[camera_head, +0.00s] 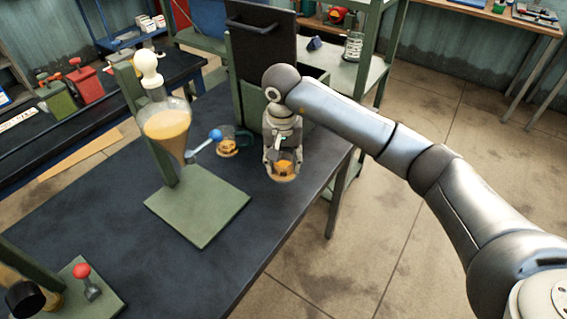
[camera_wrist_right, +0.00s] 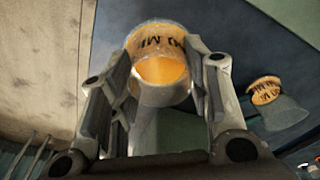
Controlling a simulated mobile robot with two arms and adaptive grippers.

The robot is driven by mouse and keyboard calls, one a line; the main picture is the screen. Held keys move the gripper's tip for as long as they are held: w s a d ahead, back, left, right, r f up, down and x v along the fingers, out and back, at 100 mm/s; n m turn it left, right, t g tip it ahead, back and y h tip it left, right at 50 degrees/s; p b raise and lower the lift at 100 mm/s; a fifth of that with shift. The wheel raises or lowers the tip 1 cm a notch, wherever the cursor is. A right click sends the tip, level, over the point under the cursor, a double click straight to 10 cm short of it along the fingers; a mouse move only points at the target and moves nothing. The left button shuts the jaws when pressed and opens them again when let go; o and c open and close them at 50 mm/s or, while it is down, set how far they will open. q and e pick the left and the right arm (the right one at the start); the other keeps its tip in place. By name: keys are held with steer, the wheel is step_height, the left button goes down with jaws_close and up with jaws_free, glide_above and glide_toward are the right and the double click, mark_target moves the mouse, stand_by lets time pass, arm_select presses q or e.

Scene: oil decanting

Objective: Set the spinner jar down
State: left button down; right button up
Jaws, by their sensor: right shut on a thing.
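The spinner jar (camera_head: 285,166) is a small clear jar with amber content and dark lettering. It is between the fingers of my right gripper (camera_head: 283,150), which reaches down from above near the right edge of the dark table (camera_head: 225,265). In the right wrist view the jar (camera_wrist_right: 160,70) sits between both fingers of the right gripper (camera_wrist_right: 165,85). It looks upright and low over the tabletop; I cannot tell whether its base touches.
A similar jar (camera_head: 228,147) stands to the left, also in the wrist view (camera_wrist_right: 266,92). A separating funnel (camera_head: 166,125) with amber liquid hangs on a green stand (camera_head: 200,215). A dark-lidded green box (camera_head: 262,45) stands behind. The table's front middle is clear.

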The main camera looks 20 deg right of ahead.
mark_target(283, 163)
steer(key=shift+w+d+f+p, duration=0.25)
steer(key=shift+w+f, duration=0.35)
steer(key=shift+f, duration=0.15)
steer(key=shift+w+d+f+p, duration=0.1)
steer(key=shift+w+d+f, duration=0.1)
steer(key=shift+w+f, duration=0.45)
step_height(283, 163, down, 3)
steer(key=shift+f+p, duration=0.1)
steer(key=shift+p, duration=0.3)
steer(key=shift+f+b, duration=0.15)
steer(key=shift+b, duration=0.15)
steer(key=o, duration=1.1)
